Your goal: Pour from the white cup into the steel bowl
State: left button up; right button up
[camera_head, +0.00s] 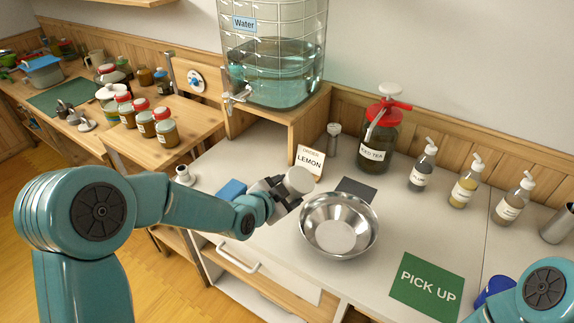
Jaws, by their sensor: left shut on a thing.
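The steel bowl (339,226) stands on the white counter in the middle of the view, and its inside looks empty. My left gripper (283,190) is at the bowl's upper left rim, shut on the white cup (299,181). The cup is partly hidden by the fingers, and it appears held above the counter near the bowl's rim. I cannot tell its exact tilt or what is in it. My right arm shows only as a link at the lower right corner; its gripper is out of view.
A large water tank (275,60) stands on a wooden stand behind. An order card (309,162) reads LEMON. A red-lidded tea jar (378,140) and several pump bottles (466,185) line the back. A green PICK UP mat (428,287) lies right of the bowl. A blue sponge-like block (231,190) lies left.

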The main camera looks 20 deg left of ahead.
aim_at(283, 181)
pick_arm(q)
jog(key=shift+w+r+m+h+p, duration=0.2)
jog(key=shift+w+r+m, duration=0.15)
jog(key=shift+w+m, duration=0.2)
jog(key=shift+w+r+m+h+p, duration=0.15)
jog(key=shift+w+r+m, duration=0.25)
jog(key=shift+w, duration=0.25)
jog(key=shift+w+a+f+m+g, duration=0.1)
jog(key=shift+w+a+m+g, duration=0.05)
jog(key=shift+w+m+g, duration=0.25)
jog(key=shift+m, duration=0.25)
jog(key=shift+s+d+f, duration=0.3)
jog(key=shift+f, duration=0.3)
notch_tip(283, 181, down, 3)
jog(key=shift+w+r+b, duration=0.1)
jog(key=shift+w+b, duration=0.05)
jog(key=shift+b, duration=0.35)
notch_tip(283, 181, up, 2)
jog(key=m+y+p, duration=0.1)
jog(key=p, duration=0.2)
jog(key=shift+p, duration=0.4)
jog(key=shift+a+r+m+t+y+p, duration=0.1)
jog(key=shift+r+m+t+y+p, duration=0.25)
jog(key=shift+p, duration=0.45)
jog(key=shift+f, duration=0.3)
pick_arm(e)
notch_tip(283, 181, up, 6)
jog(key=shift+w, duration=0.15)
